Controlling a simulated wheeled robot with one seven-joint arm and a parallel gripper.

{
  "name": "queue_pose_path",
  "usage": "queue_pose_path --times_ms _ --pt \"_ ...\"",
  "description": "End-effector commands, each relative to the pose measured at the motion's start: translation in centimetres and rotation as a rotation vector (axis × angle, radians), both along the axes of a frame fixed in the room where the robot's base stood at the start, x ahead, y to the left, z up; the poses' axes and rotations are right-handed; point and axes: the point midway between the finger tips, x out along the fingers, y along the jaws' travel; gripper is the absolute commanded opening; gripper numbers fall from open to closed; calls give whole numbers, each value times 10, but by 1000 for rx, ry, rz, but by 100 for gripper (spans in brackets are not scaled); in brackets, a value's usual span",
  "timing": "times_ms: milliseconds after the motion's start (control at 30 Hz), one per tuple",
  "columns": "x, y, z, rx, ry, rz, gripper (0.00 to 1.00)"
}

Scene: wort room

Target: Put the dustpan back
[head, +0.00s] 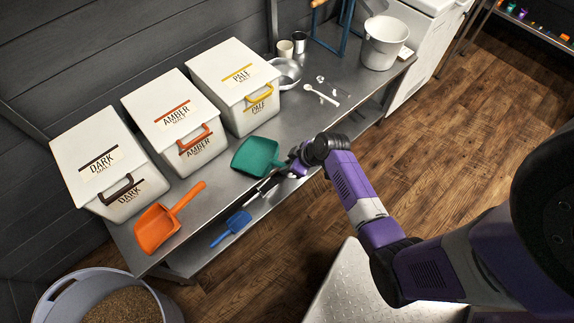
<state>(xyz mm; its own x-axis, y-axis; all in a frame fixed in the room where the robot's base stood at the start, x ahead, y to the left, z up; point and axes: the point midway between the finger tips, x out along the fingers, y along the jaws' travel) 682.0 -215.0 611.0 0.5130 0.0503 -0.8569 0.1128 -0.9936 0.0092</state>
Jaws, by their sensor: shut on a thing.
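A teal dustpan-shaped pan (259,157) with a broad open tray is at the front edge of the steel bench, right of the middle. My gripper (296,163) is at its right end, shut on its handle, which my fingers mostly hide. I cannot tell whether the pan touches the bench top or is just above it. An orange scoop-like pan (156,228) lies on the bench's left front corner, its handle pointing up and right. A smaller blue pan (236,222) lies lower, on the shelf under the bench.
Three lidded white bins, DARK (99,167), AMBER (172,120) and PALE (236,83), line the bench's back. A metal bowl (288,71), white spoons (322,95) and a white bucket (382,45) stand to the right. A grain tub (62,305) is on the floor at lower left.

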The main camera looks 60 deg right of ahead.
Motion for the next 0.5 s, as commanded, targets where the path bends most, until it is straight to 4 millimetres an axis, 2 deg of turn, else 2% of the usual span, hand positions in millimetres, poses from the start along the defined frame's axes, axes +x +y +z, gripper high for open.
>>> queue_pose_path --times_ms 367,400,500 --pt "4 -1 -3 -2 -3 1 0" --pt "3 -1 -4 -2 -1 1 23" --pt "3 -1 -4 -2 -1 1 41"
